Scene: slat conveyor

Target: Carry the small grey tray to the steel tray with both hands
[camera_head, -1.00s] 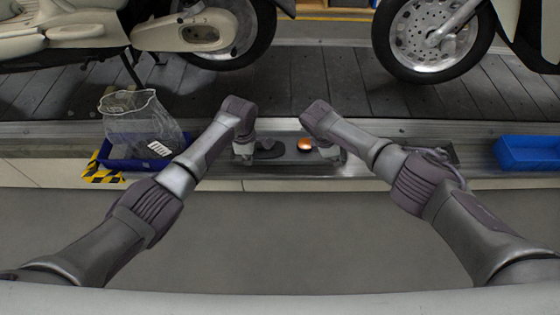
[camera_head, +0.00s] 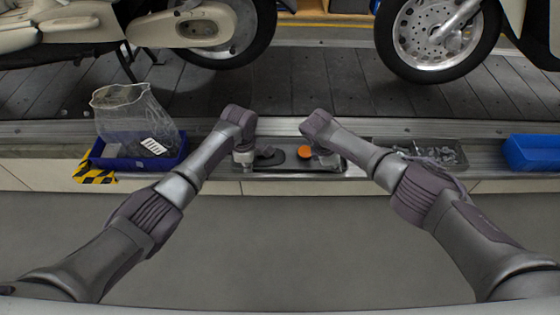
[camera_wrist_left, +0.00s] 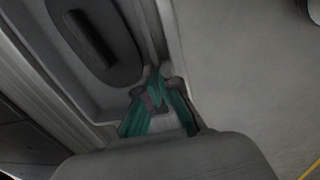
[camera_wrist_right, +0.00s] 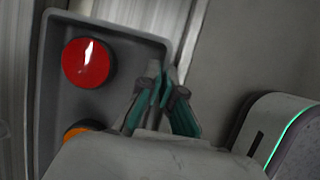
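The small grey tray (camera_head: 288,167) is at the workbench edge between my two grippers. It holds a dark oval piece (camera_head: 268,156) and an orange round piece (camera_head: 305,152). The right wrist view shows a red round button (camera_wrist_right: 87,62) in the tray, with an orange one (camera_wrist_right: 77,131) partly hidden. My left gripper (camera_wrist_left: 158,82) is shut on the tray's rim at its left end. My right gripper (camera_wrist_right: 163,78) is shut on the rim at the right end. The steel tray (camera_head: 463,166), holding small metal parts, lies to the right, partly behind my right arm.
A blue bin (camera_head: 165,163) with a clear bag (camera_head: 130,115) stands at the left beside yellow-black tape (camera_head: 93,174). Another blue bin (camera_head: 533,152) is at the far right. Scooters stand on the slat conveyor (camera_head: 320,85) behind.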

